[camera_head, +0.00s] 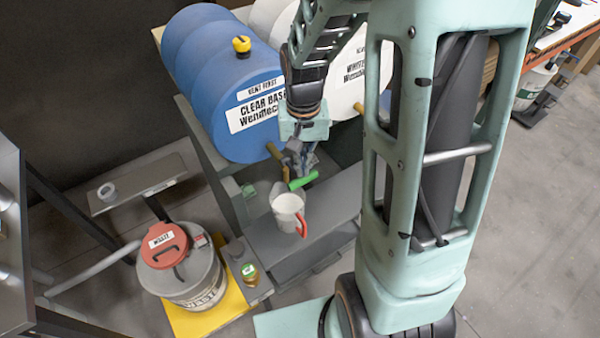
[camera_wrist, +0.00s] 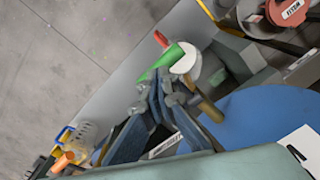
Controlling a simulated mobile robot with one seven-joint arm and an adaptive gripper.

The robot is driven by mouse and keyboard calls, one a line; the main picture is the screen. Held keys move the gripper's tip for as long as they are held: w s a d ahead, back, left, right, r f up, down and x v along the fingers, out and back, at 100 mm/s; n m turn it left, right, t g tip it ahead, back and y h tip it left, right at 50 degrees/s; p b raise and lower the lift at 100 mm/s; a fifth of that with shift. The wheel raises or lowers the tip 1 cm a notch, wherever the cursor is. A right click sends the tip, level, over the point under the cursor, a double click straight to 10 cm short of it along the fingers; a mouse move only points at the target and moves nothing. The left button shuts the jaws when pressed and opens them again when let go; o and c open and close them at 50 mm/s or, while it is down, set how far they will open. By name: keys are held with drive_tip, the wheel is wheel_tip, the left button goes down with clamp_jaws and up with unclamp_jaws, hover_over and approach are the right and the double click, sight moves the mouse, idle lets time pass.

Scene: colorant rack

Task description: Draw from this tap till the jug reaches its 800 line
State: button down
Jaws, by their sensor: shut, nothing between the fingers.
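The jug (camera_head: 286,203) is white with a red handle and stands upright on the grey ledge below the tap (camera_head: 274,151) of the blue drum. The drum (camera_head: 205,75) is labelled "CLEAR BASE". The tap's green lever (camera_head: 303,181) points out over the jug. My gripper (camera_head: 297,158) is shut and empty, right by the lever; I cannot tell whether they touch. In the wrist view, the shut fingertips (camera_wrist: 160,88) are close to the green lever (camera_wrist: 160,62), with the jug (camera_wrist: 186,60) just beyond. The jug's markings and liquid level cannot be read.
A white drum (camera_head: 350,75) lies to the right of the blue one. A waste bin (camera_head: 195,275) with a red lid stands on a yellow base at lower left, with a small jar (camera_head: 250,271) beside it. The grey ledge (camera_head: 275,240) has some bare room around the jug.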

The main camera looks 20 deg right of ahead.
drive_tip(key=shift+f, duration=0.25)
drive_tip(key=shift+f+b, duration=1.5)
drive_tip(key=shift+f, duration=0.1)
drive_tip(key=shift+r, duration=0.1)
drive_tip(key=shift+r+p, duration=1.4)
drive_tip(key=shift+r, duration=0.35)
drive_tip(key=shift+r+p, duration=1.95)
drive_tip(key=shift+r, duration=0.6)
drive_tip(key=shift+f, duration=0.1)
